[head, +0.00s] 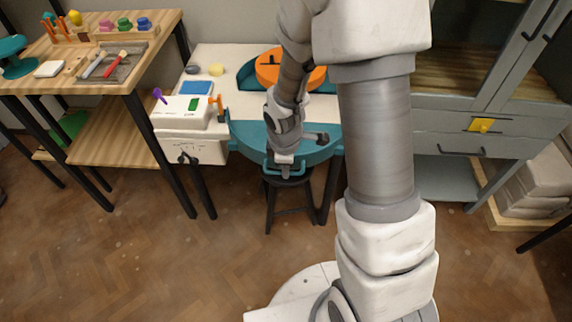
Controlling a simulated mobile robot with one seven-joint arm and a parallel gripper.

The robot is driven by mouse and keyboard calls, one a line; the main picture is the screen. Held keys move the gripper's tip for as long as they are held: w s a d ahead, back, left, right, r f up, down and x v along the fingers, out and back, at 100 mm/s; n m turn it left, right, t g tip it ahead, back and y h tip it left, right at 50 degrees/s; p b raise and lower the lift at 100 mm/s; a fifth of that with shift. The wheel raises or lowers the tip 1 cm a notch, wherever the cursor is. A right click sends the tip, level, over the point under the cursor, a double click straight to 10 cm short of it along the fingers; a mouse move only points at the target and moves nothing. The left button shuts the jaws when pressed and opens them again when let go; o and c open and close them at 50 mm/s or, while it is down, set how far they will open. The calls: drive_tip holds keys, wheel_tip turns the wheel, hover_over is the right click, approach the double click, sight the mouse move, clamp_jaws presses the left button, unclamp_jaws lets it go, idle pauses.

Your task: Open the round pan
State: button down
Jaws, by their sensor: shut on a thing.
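The round pan is teal and in the middle of the head view. Its curved front part (245,140) stands at the front edge of the white table. A teal back part (245,80) curves around an orange disc (268,72). Pale tabletop shows between the two parts. A teal handle (268,163) sticks out at the front. My gripper (285,172) points down at this handle and is shut on it. My arm hides much of the pan's middle and right side; the fingertips are small.
A white box (182,113) with a purple tool and a blue pad (196,88) lie left of the pan. A black stool (290,198) stands below it. A wooden tool bench (80,85) is at left, a grey cabinet (470,115) at right. The floor in front is clear.

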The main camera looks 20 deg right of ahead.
drive_tip(key=shift+s+a, duration=0.1)
drive_tip(key=shift+s, duration=0.2)
drive_tip(key=c, duration=0.9)
unclamp_jaws()
drive_tip(key=s+r+p, duration=0.1)
drive_tip(key=r+p, duration=0.1)
drive_tip(key=r, duration=0.3)
drive_tip(key=s+r+p, duration=0.1)
drive_tip(key=r, duration=0.5)
drive_tip(key=s+a+r+p, duration=0.1)
drive_tip(key=r+p, duration=0.1)
drive_tip(key=r, duration=0.4)
drive_tip(key=shift+r+p, duration=0.1)
drive_tip(key=shift+p, duration=0.25)
drive_tip(key=shift+r, duration=0.1)
drive_tip(key=s+r+m+t+p, duration=0.1)
drive_tip(key=s+r+m+p, duration=0.1)
drive_tip(key=s+r+m, duration=0.2)
drive_tip(key=s+d+r+m+t+p, duration=0.1)
drive_tip(key=s+r+m, duration=0.3)
drive_tip(key=r, duration=0.7)
drive_tip(key=s+d+r+m+t+p, duration=0.1)
drive_tip(key=s+r+m+p, duration=0.2)
drive_tip(key=s+r+m, duration=0.2)
wheel_tip(320, 180, up, 3)
drive_tip(key=shift+s+d+f+m+t+y+p, duration=0.1)
drive_tip(key=shift+d+f+m+t+y+p, duration=0.1)
drive_tip(key=shift+m+t+y+p, duration=0.3)
